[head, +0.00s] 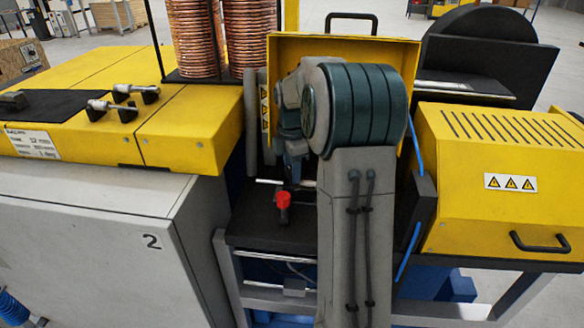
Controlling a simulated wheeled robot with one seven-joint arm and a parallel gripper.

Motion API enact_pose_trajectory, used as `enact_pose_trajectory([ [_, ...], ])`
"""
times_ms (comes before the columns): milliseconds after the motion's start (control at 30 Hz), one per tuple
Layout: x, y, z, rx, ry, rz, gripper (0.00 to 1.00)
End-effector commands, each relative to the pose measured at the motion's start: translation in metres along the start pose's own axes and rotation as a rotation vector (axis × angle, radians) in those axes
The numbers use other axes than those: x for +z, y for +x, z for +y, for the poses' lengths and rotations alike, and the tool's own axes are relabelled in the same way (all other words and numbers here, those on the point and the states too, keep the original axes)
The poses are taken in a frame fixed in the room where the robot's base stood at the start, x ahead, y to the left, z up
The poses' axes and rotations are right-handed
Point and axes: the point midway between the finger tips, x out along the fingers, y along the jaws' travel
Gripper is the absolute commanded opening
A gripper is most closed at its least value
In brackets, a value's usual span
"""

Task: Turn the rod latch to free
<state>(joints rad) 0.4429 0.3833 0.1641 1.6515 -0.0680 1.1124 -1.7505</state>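Two short silver rods on black mounts, a front one (110,106) and a rear one (137,90), lie on the yellow left bench. My arm fills the middle of the head view, in front of the open yellow cover. Its far links reach down behind the big joint, just above the red part. My gripper's fingers are hidden, and so is any contact with the red part.
Copper coils (195,38) stand behind the left bench. The raised yellow cover (345,49) has a black handle. A yellow slotted housing (505,150) stands at the right. A grey cabinet (90,235) marked 2 fills the lower left. Blue strips (408,252) hang beside my arm.

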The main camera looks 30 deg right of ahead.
Motion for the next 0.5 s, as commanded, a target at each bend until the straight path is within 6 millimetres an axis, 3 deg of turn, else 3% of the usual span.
enact_pose_trajectory([
  [267, -0.0002, -0.0008, -0.0002, 0.000, 0.037, 0.000, 0.18],
  [500, -0.0003, -0.0012, -0.0005, 0.000, 0.171, 0.000, 0.18],
])
